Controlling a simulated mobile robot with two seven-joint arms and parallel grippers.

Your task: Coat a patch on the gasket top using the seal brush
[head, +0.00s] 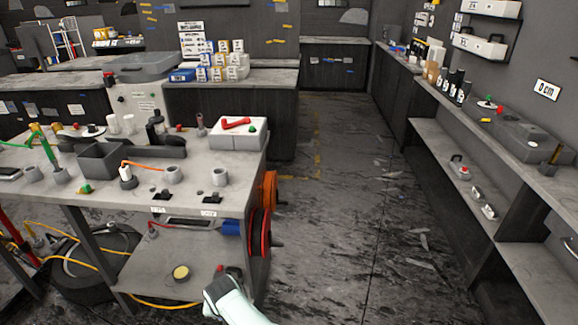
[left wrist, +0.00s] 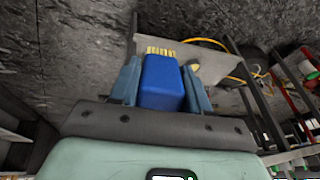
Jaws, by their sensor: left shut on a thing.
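My left gripper (left wrist: 161,85) is shut on the seal brush (left wrist: 162,82), which has a blue block-like body and short yellow bristles at its far end. The bristles touch nothing that I can make out. In the head view the dark base of my left gripper (head: 218,286) shows at the bottom, beside the lower shelf; the brush is hidden there. A round, yellow-topped piece (head: 181,272) lies on that shelf and also shows in the left wrist view (left wrist: 195,65). I cannot tell whether it is the gasket. My right gripper is not in view.
The workbench (head: 233,175) at left holds cups, a grey bin (head: 100,160) and a white box (head: 238,136). Red and orange reels (head: 262,222) hang at its right end. The aisle floor (head: 335,220) is open, with scattered scraps. Shelving (head: 450,165) lines the right.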

